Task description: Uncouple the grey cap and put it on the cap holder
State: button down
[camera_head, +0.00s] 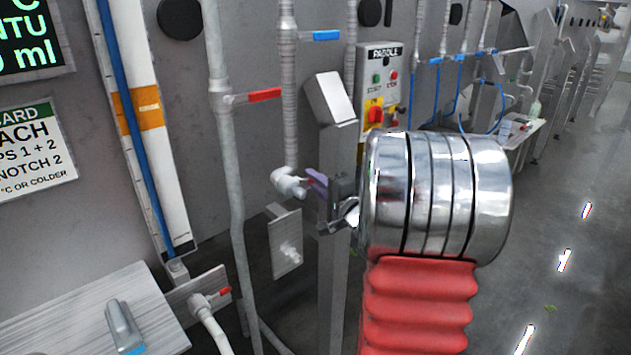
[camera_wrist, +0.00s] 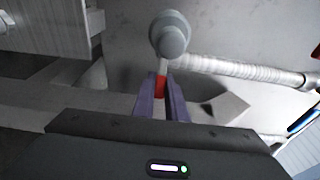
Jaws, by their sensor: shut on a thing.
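The rounded grey cap (camera_head: 289,184) shows at the lower end of a ribbed vertical pipe. In the wrist view the cap (camera_wrist: 170,34) is at the top middle, with a short grey stem and red handle (camera_wrist: 160,86) towards me. My gripper (camera_wrist: 161,88) has its purple fingers shut on the red handle. In the head view my gripper (camera_head: 314,182) is just right of the cap. I cannot tell whether the cap is still coupled to the pipe. A plate with a grey stub (camera_head: 288,252), possibly the cap holder, is below the cap.
The ribbed pipe (camera_head: 289,95) runs above the cap; it also shows in the wrist view (camera_wrist: 240,71). A steel post (camera_head: 336,230) stands behind my gripper. A control box (camera_head: 381,85) is beyond.

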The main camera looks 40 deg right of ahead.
jog(key=shift+f+n+y, duration=0.1)
jog(key=shift+n+y, duration=0.2)
jog(key=shift+y, duration=0.2)
jog(key=shift+w+d+n+g+y, duration=0.1)
jog(key=shift+w+n+g+y, duration=0.25)
jog(key=shift+n+y, duration=0.95)
jog(key=shift+w+d+n+g+y, duration=0.15)
jog(key=shift+w+n+y, duration=0.45)
jog(key=shift+y, duration=1.15)
jog(key=shift+w+d+n+g+y, duration=0.1)
jog(key=shift+w+n+g+y, duration=0.2)
jog(key=shift+n+y, duration=1.05)
jog(key=shift+y, duration=0.3)
jog(key=c, duration=1.8)
grip_release()
jog(key=shift+o, duration=0.2)
